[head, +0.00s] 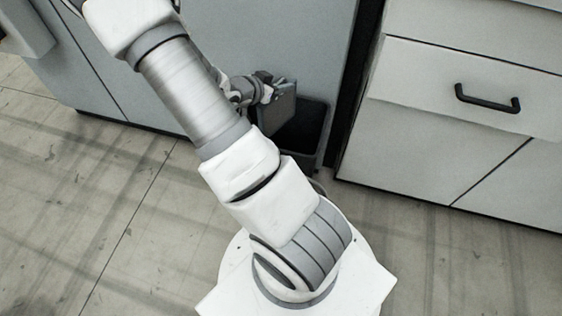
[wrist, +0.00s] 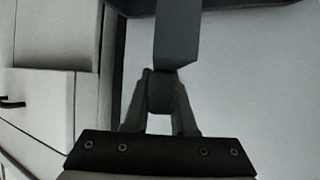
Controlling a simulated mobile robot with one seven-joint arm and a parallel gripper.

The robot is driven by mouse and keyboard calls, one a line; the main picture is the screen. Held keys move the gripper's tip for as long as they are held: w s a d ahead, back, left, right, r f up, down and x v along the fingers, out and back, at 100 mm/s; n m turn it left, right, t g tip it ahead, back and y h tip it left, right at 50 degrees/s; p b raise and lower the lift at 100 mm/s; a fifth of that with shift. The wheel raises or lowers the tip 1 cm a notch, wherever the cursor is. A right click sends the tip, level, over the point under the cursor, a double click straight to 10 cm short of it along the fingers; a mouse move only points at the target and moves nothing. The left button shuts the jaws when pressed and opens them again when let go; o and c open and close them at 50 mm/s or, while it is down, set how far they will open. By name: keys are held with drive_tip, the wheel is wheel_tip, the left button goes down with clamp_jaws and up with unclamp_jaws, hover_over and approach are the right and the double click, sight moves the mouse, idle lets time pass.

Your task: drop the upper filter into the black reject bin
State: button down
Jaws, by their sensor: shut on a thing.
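My gripper (head: 266,92) is shut on a dark grey, flat filter (head: 281,107). In the wrist view the fingertips (wrist: 160,92) close on a dark knob or handle at its near end. The filter's slab (wrist: 178,35) stretches away from the fingers, seen nearly edge-on. The black reject bin (head: 308,131) stands on the floor against the cabinets. In the head view the filter overlaps the bin's left part, with its lower edge near the opening. I cannot tell whether it is inside the rim. The bin's left side is hidden behind the filter and my arm.
A white cabinet with a drawer and black handle (head: 487,99) stands right of the bin. Grey cabinet panels (head: 290,35) rise behind it. A dark edge, possibly the bin's rim, crosses the top of the wrist view. The tiled floor (head: 90,190) at left is clear.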

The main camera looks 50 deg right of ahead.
drive_tip(key=c, duration=0.7)
unclamp_jaws()
drive_tip(key=shift+o, duration=0.2)
drive_tip(key=p+v, duration=0.7)
drive_tip(key=v, duration=1)
drive_tip(key=shift+a, duration=0.2)
drive_tip(key=shift+r, duration=0.1)
